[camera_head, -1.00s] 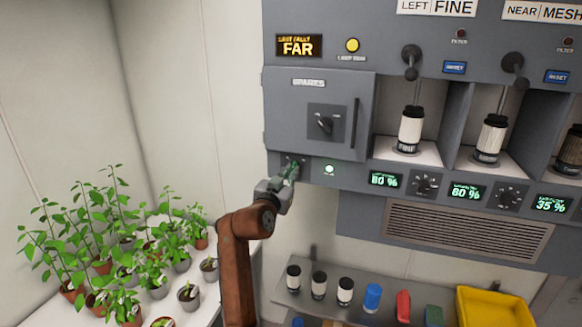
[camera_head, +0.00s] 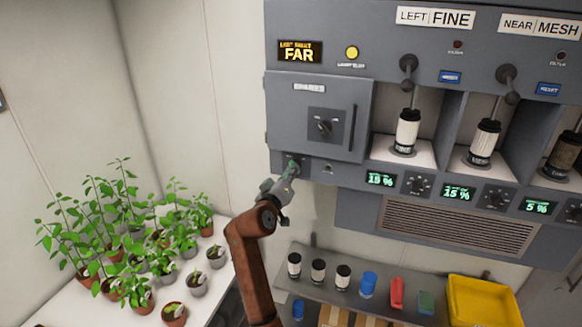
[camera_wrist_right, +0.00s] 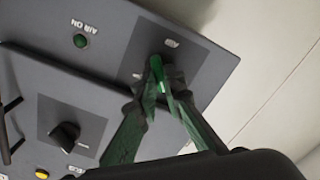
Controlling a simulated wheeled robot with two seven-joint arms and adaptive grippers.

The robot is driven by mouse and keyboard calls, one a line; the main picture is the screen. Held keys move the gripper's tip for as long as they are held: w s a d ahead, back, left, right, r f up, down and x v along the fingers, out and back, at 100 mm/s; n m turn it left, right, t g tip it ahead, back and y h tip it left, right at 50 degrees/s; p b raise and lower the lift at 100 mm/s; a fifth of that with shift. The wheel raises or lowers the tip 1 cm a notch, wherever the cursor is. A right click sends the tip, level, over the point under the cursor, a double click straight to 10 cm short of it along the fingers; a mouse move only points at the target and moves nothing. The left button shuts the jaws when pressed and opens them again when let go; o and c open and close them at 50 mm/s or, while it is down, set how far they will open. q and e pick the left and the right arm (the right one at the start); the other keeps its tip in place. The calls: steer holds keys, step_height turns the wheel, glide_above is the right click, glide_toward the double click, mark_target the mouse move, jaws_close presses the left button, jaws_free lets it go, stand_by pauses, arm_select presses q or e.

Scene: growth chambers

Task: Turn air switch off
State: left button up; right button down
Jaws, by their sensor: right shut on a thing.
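The air switch sits on a dark plate (camera_wrist_right: 143,42) at the lower left corner of the grey machine. My right gripper (camera_head: 291,168) reaches up to it from below; the wrist view shows its green fingertips (camera_wrist_right: 159,75) closed on the switch knob. The fingers hide most of the knob, so its exact angle is hard to read. Beside the plate is the AIR ON lamp (camera_wrist_right: 80,41), a dark green dome; in the head view the lamp (camera_head: 328,168) looks unlit. My left gripper is not in view.
Above the switch is a cabinet door (camera_head: 290,130) with a black rotary knob (camera_head: 324,125). Displays to the right read about 15 %, 15 % and 5 %. Potted plants (camera_head: 130,255) stand on a white table at left. A shelf (camera_head: 330,285) below holds filters and a yellow bin (camera_head: 482,302).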

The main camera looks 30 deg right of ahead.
steer(key=shift+n+p, duration=0.3)
steer(key=shift+n, duration=0.1)
stand_by(0.3)
steer(key=c, duration=2)
jaws_free()
steer(key=shift+c, duration=0.2)
steer(key=v, duration=1.2)
steer(key=shift+w, duration=0.1)
